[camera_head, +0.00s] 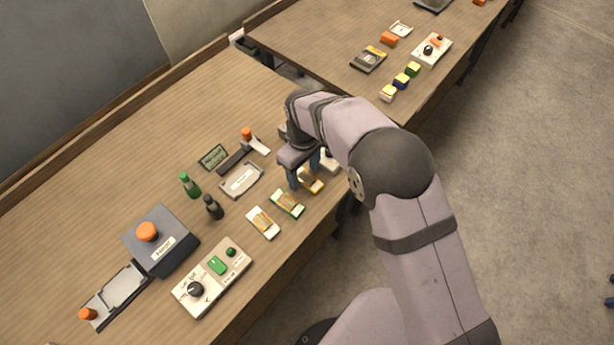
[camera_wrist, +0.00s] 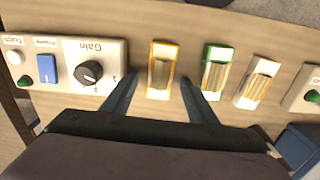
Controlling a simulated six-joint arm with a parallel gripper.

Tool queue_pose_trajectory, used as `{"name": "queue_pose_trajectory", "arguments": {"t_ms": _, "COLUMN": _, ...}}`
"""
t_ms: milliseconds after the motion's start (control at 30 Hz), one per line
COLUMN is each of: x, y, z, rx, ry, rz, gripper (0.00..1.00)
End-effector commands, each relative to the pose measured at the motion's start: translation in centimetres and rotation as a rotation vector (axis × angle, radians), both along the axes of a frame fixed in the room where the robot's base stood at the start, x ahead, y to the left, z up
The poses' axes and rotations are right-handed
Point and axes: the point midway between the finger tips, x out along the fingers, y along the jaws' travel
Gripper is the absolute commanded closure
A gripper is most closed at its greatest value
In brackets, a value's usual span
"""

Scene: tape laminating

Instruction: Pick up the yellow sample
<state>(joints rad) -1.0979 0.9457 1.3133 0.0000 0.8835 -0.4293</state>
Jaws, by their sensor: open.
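The yellow sample (camera_wrist: 162,70), a white-centred slide with a yellow border and a tan strip, lies flat on the table. In the wrist view it sits between and just beyond the two open blue-grey fingers of my gripper (camera_wrist: 155,95). In the head view the yellow sample (camera_head: 312,181) is partly hidden by my gripper (camera_head: 304,178), which hangs over it with fingers pointing down. The green sample (camera_wrist: 216,72) lies to its right in the wrist view, and a white sample (camera_wrist: 257,82) lies further right.
A white control box with a Gain knob (camera_wrist: 90,72) stands close left of the fingers in the wrist view. In the head view, bottles (camera_head: 213,207), a dark box with an orange button (camera_head: 160,243) and a white control panel (camera_head: 211,277) stand further left. A second table is behind.

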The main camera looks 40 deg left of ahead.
Motion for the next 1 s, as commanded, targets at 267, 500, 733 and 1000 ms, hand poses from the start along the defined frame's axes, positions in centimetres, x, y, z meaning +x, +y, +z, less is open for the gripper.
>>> {"name": "queue_pose_trajectory", "arguments": {"t_ms": 267, "x": 0.0, "y": 0.0, "z": 0.0, "rx": 0.001, "ry": 0.000, "rz": 0.000, "gripper": 0.68}}
{"name": "queue_pose_trajectory", "arguments": {"t_ms": 500, "x": 0.0, "y": 0.0, "z": 0.0, "rx": 0.001, "ry": 0.000, "rz": 0.000, "gripper": 0.92}}
{"name": "queue_pose_trajectory", "arguments": {"t_ms": 733, "x": 0.0, "y": 0.1, "z": 0.4, "rx": 0.002, "ry": -0.001, "rz": 0.000, "gripper": 0.92}}
{"name": "queue_pose_trajectory", "arguments": {"t_ms": 1000, "x": 0.1, "y": 0.2, "z": 3.7, "rx": 0.007, "ry": -0.003, "rz": 0.000, "gripper": 0.92}}
